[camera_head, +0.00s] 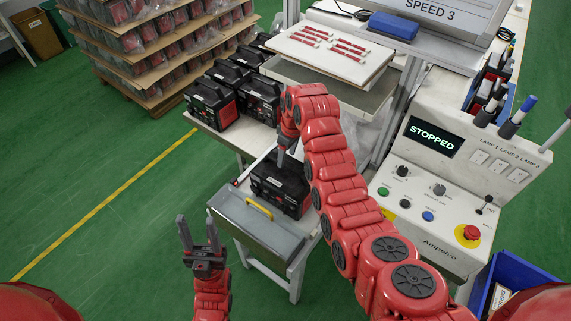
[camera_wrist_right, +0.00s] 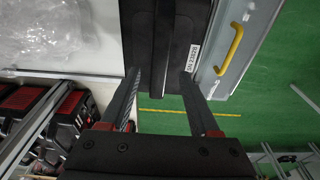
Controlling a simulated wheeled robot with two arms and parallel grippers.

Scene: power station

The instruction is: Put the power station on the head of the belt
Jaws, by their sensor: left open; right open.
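A black power station (camera_head: 282,187) with red end panels sits on the near part of a low white-topped bench, and its dark top shows in the right wrist view (camera_wrist_right: 185,35). My right gripper (camera_head: 284,154) is just above it, pointing down, open and empty. In the right wrist view its two fingers (camera_wrist_right: 160,88) reach over the power station's top, one on each side of the dark bar; I cannot tell whether they touch. My left gripper (camera_head: 194,242) is open and empty, to the left of the bench. I cannot make out the belt's head clearly.
A grey box with a yellow handle (camera_head: 259,209) is at the bench's near end. Several other power stations (camera_head: 212,103) stand farther back. A control panel (camera_head: 437,205) reading STOPPED is at right. Loaded pallet shelves (camera_head: 150,60) stand behind; green floor at left is clear.

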